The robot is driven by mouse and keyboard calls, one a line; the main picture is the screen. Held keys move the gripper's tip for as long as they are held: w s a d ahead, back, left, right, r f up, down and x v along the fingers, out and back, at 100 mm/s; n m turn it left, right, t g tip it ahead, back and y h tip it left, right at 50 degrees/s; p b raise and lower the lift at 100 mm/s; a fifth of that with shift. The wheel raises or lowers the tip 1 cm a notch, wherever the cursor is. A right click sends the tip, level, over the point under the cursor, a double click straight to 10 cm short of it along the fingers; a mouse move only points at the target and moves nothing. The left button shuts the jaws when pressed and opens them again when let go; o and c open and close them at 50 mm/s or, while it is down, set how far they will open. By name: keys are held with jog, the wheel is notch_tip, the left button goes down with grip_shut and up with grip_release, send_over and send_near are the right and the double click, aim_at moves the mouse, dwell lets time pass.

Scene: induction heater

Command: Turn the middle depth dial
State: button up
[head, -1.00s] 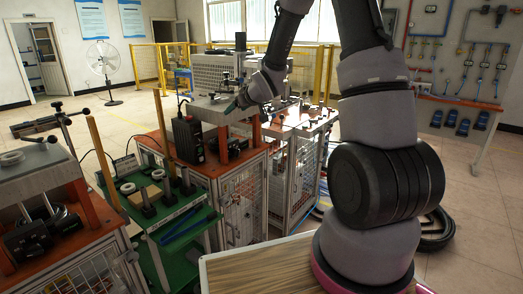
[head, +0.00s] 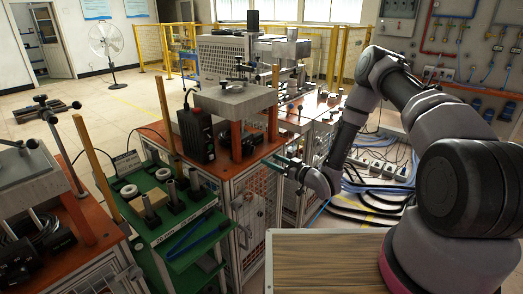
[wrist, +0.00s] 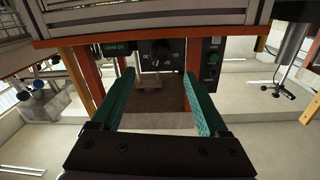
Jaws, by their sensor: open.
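In the wrist view, a dark round dial (wrist: 161,47) sits on a black panel (wrist: 137,56) under an orange edge, with white markings around it. Whether it is the middle depth dial I cannot tell. My gripper (wrist: 158,77) has two green fingers spread wide, one toward each side below the dial, with nothing between them. In the head view, my gripper (head: 278,161) is beside the right side of the orange-topped heater bench (head: 236,163), apart from the dial as far as I can see. The dial is not discernible there.
A green cart (head: 158,236) with metal parts stands left of the bench. Cables (head: 375,190) lie on the floor behind my arm. A wooden-topped table (head: 325,262) is in front.

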aim_at(254, 158)
jog(key=x, duration=1)
jog(key=shift+w, duration=0.2)
jog(key=shift+a, duration=0.1)
jog(key=shift+c, duration=0.3)
grip_shut()
jog(key=shift+n, duration=0.3)
jog(key=n, duration=0.3)
jog(key=shift+n, duration=2.6)
